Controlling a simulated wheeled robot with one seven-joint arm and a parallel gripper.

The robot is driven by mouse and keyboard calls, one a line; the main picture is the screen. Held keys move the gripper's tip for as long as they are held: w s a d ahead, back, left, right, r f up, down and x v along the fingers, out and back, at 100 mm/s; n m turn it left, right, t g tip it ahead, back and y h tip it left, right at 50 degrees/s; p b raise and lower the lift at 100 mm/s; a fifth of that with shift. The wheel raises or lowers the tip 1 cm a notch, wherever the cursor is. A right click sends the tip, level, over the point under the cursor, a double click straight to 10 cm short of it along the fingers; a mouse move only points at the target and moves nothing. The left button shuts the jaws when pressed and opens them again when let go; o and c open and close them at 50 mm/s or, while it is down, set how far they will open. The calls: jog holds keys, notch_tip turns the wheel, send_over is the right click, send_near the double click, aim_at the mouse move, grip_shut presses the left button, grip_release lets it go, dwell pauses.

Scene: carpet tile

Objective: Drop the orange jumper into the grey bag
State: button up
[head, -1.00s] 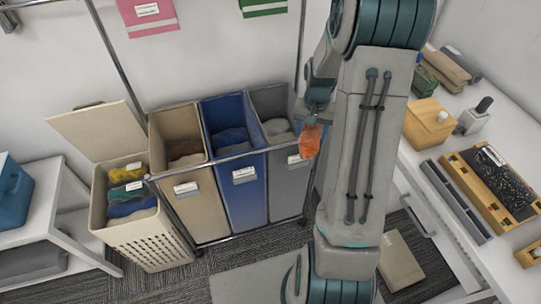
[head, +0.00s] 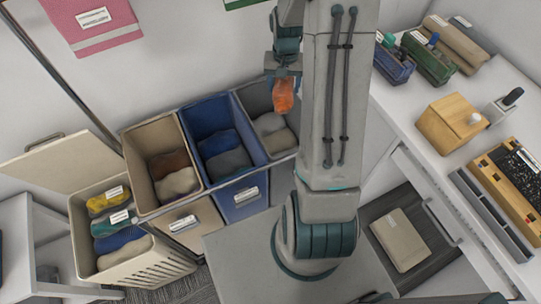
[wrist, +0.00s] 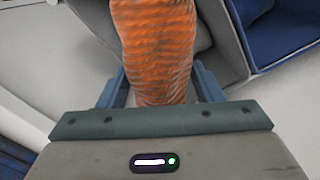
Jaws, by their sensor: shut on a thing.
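The orange jumper (head: 284,95) hangs bunched from my gripper (head: 283,76) in the head view. It also fills the upper middle of the wrist view (wrist: 155,45), between the two blue-grey fingers. My gripper is shut on it. The grey bag (head: 254,97) is the right one of three bags in a frame, and grey-beige cloth (head: 273,133) lies inside it. The jumper hangs over the right part of the grey bag's opening, apart from the cloth below. My arm hides the bag's right side and part of its front.
The blue bag (head: 238,200) and the beige bag (head: 195,222) stand left of the grey one, both with cloth inside. A cream hamper (head: 165,270) with its lid up stands further left. A white counter (head: 407,120) with boxes runs along the right.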

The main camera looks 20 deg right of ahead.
notch_tip(320, 180, down, 6)
jog(key=b, duration=0.3)
jog(key=shift+r+b, duration=0.15)
jog(key=shift+b, duration=0.15)
jog(key=o, duration=1.3)
jog(key=shift+s, duration=0.1)
notch_tip(320, 180, up, 14)
jog(key=shift+f+b, duration=0.1)
jog(key=shift+b, duration=0.2)
jog(key=shift+a, duration=0.15)
